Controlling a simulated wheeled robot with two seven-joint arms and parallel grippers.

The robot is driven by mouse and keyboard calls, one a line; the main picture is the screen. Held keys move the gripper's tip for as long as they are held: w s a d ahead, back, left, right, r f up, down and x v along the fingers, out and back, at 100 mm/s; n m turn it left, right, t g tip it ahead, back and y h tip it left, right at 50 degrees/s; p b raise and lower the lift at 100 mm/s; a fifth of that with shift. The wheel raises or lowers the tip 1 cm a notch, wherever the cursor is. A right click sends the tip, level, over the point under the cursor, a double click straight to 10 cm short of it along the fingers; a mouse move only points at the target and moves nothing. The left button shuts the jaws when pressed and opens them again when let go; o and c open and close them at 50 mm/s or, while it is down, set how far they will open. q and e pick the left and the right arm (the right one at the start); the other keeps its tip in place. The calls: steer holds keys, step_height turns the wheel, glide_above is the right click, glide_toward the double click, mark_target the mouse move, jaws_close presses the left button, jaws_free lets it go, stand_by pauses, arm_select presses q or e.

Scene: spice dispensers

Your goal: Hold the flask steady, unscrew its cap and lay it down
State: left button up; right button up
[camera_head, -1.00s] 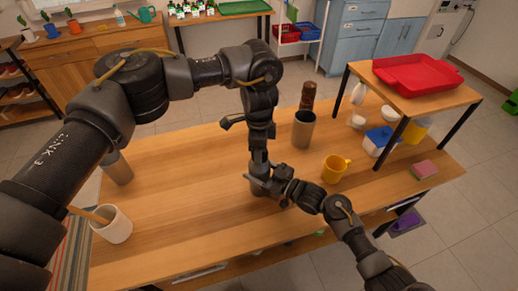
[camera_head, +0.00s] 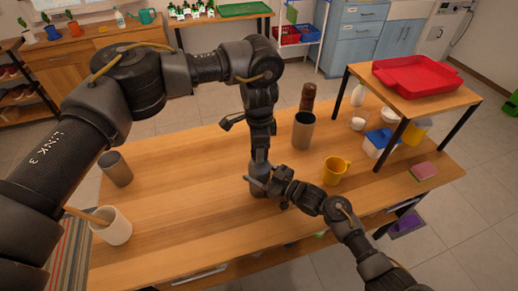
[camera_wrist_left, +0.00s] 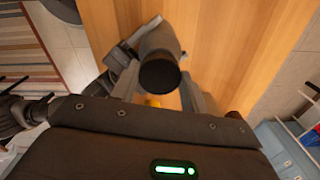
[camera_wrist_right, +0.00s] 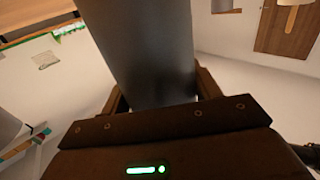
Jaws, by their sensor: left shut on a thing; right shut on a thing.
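The grey flask (camera_head: 258,187) stands upright near the front middle of the table, partly hidden by my arms. My right gripper (camera_head: 257,187) is shut around its body from the side. The flask's grey wall (camera_wrist_right: 150,55) fills the space between the fingers in the right wrist view. My left gripper (camera_head: 259,157) points down from above and is shut on the dark round cap (camera_wrist_left: 160,75), seen between its fingers in the left wrist view. The grey body (camera_wrist_left: 158,38) shows just beyond the cap. I cannot tell whether the cap is loose from the flask.
A white cup (camera_head: 113,227) and another grey cup (camera_head: 115,170) stand at the left. A raised shelf with a red tray (camera_head: 415,75) is at the right. The table's left middle is bare.

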arm_select(q)
steer(key=shift+r, duration=0.4)
steer(key=shift+r, duration=1.9)
steer(key=shift+w+a+f+n, duration=0.25)
steer(key=shift+f+n, duration=0.1)
steer(key=shift+n, duration=0.15)
steer(key=w+a+f+n, duration=0.3)
steer(key=a+f+n, duration=0.85)
steer(key=n, duration=0.65)
steer(key=shift+d+f, duration=0.15)
steer(key=shift+f, duration=2.5)
steer(key=shift+d+f, duration=0.1)
steer(key=shift+f, duration=2.5)
steer(key=o, duration=0.9)
steer(key=shift+f, duration=0.1)
